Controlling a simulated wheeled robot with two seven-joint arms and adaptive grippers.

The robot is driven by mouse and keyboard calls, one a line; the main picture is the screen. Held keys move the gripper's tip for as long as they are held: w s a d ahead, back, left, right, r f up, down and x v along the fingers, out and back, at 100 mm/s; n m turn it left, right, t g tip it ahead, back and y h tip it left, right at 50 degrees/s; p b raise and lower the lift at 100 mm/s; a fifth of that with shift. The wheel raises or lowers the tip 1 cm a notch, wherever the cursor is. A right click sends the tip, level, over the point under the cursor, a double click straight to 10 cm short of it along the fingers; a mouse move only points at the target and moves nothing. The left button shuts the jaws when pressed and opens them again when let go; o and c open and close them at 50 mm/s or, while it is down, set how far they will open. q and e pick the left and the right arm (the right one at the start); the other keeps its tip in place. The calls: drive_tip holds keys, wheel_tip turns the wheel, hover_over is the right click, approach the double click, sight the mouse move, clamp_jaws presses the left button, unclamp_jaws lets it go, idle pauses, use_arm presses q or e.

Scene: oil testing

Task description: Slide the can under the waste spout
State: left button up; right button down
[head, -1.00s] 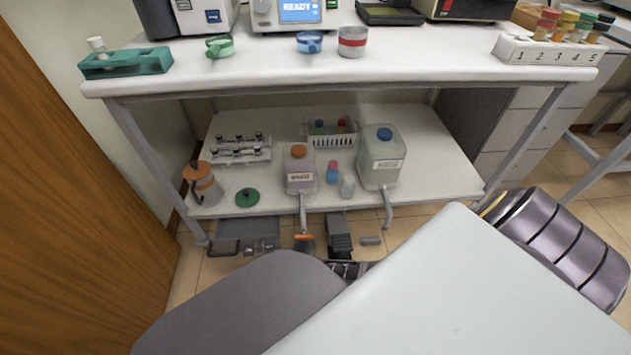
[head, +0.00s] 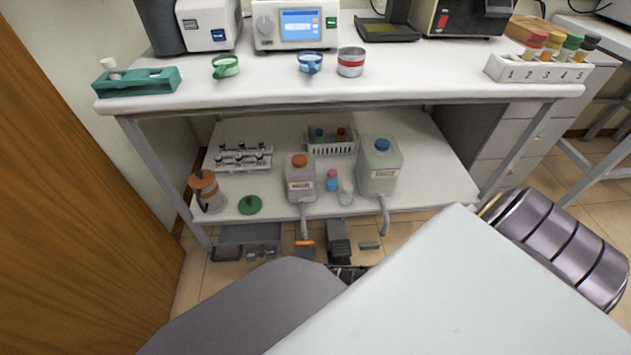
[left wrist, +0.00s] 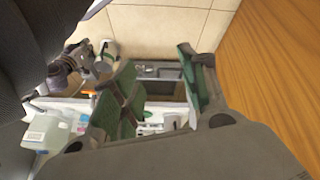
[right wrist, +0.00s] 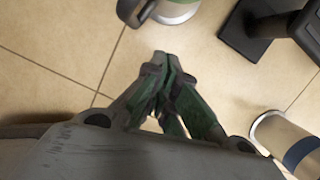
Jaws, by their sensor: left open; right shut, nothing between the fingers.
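On the lower shelf, a grey and orange can-like vessel with a dark handle (head: 206,191) stands upright at the left end. An orange-capped jug (head: 300,178) has a spout (head: 304,222) hanging over the shelf's front edge, with an orange piece at its lower end. A blue-capped jug (head: 380,168) has a second spout (head: 384,217). The labels are too blurred to read surely. My left gripper (left wrist: 158,70) is open and empty, its fingers spread before the shelf area. My right gripper (right wrist: 163,58) is shut and empty above the tiled floor.
Low on the floor are a grey tray (head: 235,235) and a dark grey block (head: 338,238). In the right wrist view, a cylinder with a dark handle (right wrist: 177,10), a black stand (right wrist: 245,40) and a blue-banded cylinder (right wrist: 283,135) surround my gripper. A wooden panel (head: 80,200) borders the left.

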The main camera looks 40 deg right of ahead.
use_arm(q)
drive_tip(key=shift+g+y, duration=0.4)
drive_tip(key=shift+y, duration=0.1)
drive_tip(key=shift+w+a+p+v, duration=0.15)
drive_tip(key=shift+p+v, duration=0.25)
drive_tip(key=shift+v, duration=0.5)
drive_tip(key=shift+w+a+p+v, duration=0.15)
drive_tip(key=shift+p+v, duration=0.2)
drive_tip(key=shift+v, duration=0.55)
drive_tip(key=shift+w+a+p+v, duration=0.15)
drive_tip(key=shift+p+v, duration=0.25)
drive_tip(key=shift+v, duration=0.45)
use_arm(e)
drive_tip(key=shift+v, duration=2)
use_arm(q)
drive_tip(key=shift+s, duration=0.1)
use_arm(e)
drive_tip(key=shift+a, duration=0.1)
